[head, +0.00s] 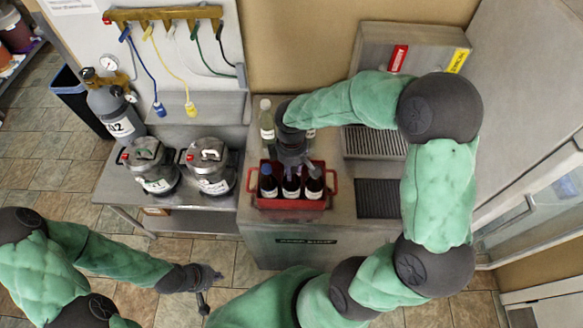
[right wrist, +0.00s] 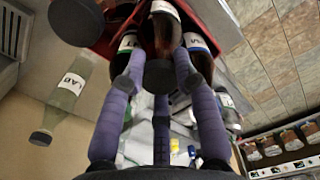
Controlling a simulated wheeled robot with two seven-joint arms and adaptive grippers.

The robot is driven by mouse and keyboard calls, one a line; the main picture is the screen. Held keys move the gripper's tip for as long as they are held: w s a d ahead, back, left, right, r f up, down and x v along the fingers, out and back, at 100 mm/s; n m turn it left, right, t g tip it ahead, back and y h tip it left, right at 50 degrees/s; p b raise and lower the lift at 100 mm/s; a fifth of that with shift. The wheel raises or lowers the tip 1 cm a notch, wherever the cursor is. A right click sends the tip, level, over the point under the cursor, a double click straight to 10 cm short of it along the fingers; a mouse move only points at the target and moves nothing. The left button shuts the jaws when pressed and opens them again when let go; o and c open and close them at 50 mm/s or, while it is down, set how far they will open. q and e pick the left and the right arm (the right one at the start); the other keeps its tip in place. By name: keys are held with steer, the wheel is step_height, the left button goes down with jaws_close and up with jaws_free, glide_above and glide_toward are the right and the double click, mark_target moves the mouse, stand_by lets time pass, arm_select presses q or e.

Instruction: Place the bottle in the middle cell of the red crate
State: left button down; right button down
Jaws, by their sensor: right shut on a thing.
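The red crate (head: 290,203) stands on the grey counter, with a row of three dark bottles in its cells in the head view. My right gripper (head: 292,162) points down over the crate's middle and is shut on the dark middle bottle (head: 291,188). This bottle (right wrist: 160,35) also shows between the purple fingers of the right gripper (right wrist: 162,75) in the right wrist view. It lies between a blue-capped bottle (head: 268,182) and a right-hand bottle (head: 315,183). Whether its base touches the crate floor is hidden. My left gripper (head: 208,290) is open and empty over the floor.
A clear bottle (head: 266,120) stands behind the crate; another is mostly hidden behind my right arm. Two steel buckets (head: 210,165) stand on the bench at left. A drain grate (head: 378,198) lies right of the crate. A grey gas cylinder (head: 115,110) stands further left.

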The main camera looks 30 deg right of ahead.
stand_by(0.3)
steer(key=c, duration=0.9)
jaws_free()
steer(key=shift+f, duration=0.1)
steer(key=shift+c, duration=0.2)
step_height(320, 180, up, 12)
steer(key=p, duration=0.1)
steer(key=shift+r, duration=0.2)
